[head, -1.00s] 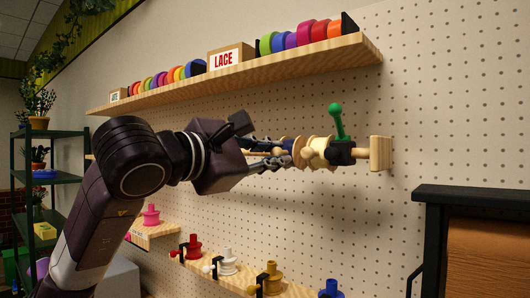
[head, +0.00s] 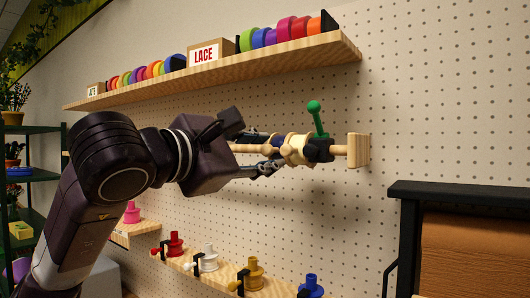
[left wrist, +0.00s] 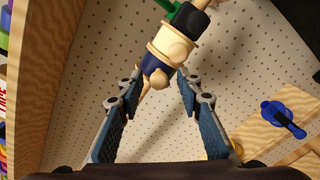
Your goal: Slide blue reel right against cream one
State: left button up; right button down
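The dark blue reel (left wrist: 154,66) sits on a pale wooden rod (head: 340,150) in front of the pegboard. It shows directly beside the cream reel (left wrist: 172,44), with no clear gap between them. In the head view the cream reel (head: 297,148) stands against a black clamp (head: 318,150) with a green knob (head: 314,107). My left gripper (head: 274,153) is open, its fingers on either side of the rod at the blue reel's left. In the left wrist view its blue-padded fingers (left wrist: 158,84) are apart with nothing gripped. Finger contact with the reel cannot be told. My right gripper is not in view.
A wooden end block (head: 358,150) closes the rod's right end. A lower shelf (head: 200,270) holds several small spools. A black-framed stand (head: 400,220) is at right.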

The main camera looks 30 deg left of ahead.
pick_arm(q)
jog(key=s, duration=1.1)
jog(key=shift+s+a, duration=0.3)
jog(key=shift+a, duration=0.15)
